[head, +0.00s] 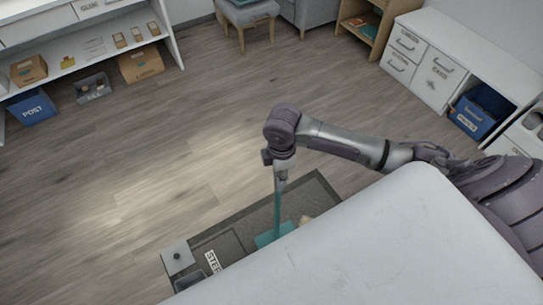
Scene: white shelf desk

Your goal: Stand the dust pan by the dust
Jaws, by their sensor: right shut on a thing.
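The teal dust pan (270,237) is at the dark mat, its long thin handle rising upright from it. My right gripper (281,178) is shut on the upper part of that handle and points down. The lower edge of the pan is partly hidden, and I cannot tell whether it touches the floor. A small beige thing (306,221) lies just right of the pan; I cannot tell whether it is the dust. My left gripper is not in view.
A dark mat (310,192) marked STEP lies under the pan, with a small grey plate (177,257) at its left end. A broad white surface in the foreground hides part of the mat. The wooden floor (150,160) beyond is clear. Shelves (120,20) and drawers (420,65) stand far off.

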